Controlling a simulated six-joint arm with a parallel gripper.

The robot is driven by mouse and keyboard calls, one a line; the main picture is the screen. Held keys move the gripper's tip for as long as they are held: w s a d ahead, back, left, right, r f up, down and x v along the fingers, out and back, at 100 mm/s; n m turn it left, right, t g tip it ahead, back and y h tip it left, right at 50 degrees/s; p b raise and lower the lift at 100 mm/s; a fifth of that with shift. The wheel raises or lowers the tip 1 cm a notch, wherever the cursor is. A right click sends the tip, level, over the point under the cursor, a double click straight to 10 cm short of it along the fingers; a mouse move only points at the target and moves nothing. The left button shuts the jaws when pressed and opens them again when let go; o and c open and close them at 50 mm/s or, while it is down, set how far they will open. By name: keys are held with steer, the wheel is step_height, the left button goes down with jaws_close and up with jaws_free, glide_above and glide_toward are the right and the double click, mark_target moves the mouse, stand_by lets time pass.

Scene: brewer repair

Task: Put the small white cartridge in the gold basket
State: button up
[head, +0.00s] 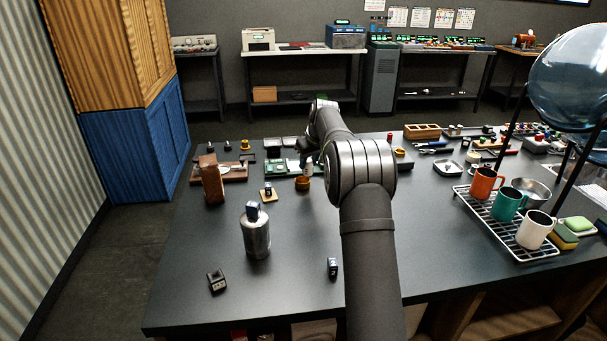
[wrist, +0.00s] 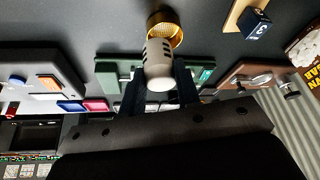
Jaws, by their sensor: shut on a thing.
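The small white cartridge (wrist: 158,55) has dark slots and sits between the two dark fingers of my gripper (wrist: 160,88), which is shut on it. In the wrist view its far end overlaps the gold basket (wrist: 168,27), a round gold cup. In the head view the gold basket (head: 302,184) stands on the dark table, and the pale cartridge (head: 307,168) shows just above it, below my gripper (head: 308,157). I cannot tell whether the cartridge's lower end is above the rim or inside it. My arm hides part of the table behind.
A metal canister (head: 256,232) and a brown packet (head: 211,180) stand farther left. A mug rack (head: 500,225) is at right. The front middle table is mostly clear.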

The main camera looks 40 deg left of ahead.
steer(key=shift+s+a+f, duration=0.2)
steer(key=shift+a+f, duration=0.3)
steer(key=shift+a, duration=0.35)
steer(key=shift+a+f, duration=0.1)
steer(key=shift+f, duration=1.95)
steer(key=shift+f, duration=0.2)
steer(key=o, duration=1)
steer(key=shift+c, duration=0.2)
steer(key=shift+r, duration=0.1)
steer(key=v, duration=1.2)
